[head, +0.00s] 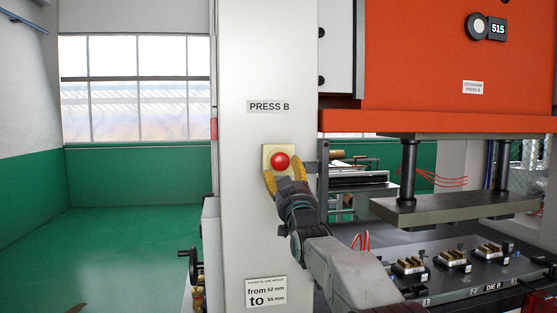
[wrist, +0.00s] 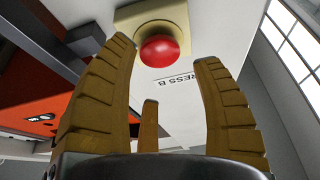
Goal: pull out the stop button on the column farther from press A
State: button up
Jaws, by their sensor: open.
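A red stop button (head: 280,160) sits on a pale yellow box (head: 266,149) on the light grey column (head: 265,60) labelled PRESS B. My gripper (head: 283,177) is at the button's lower side in the head view, its yellow-brown fingers spread. In the wrist view the red button (wrist: 159,51) lies ahead, just beyond and between the open fingertips of my gripper (wrist: 165,55). The left fingertip overlaps the edge of the button's box (wrist: 150,17). Nothing is held. I cannot tell whether a finger touches the button.
An orange press (head: 430,60) stands right of the column, with a grey plate (head: 455,208) over a die table (head: 455,275). A dark bracket (head: 322,170) juts out beside the button box. A handwheel (head: 190,258) is at the column's lower left.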

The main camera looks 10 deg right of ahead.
aim_at(281, 163)
jog(key=shift+p+x, duration=2)
jog(key=shift+x, duration=0.8)
jog(key=shift+c, duration=0.4)
jog(key=shift+s, duration=0.1)
jog(key=c, duration=1)
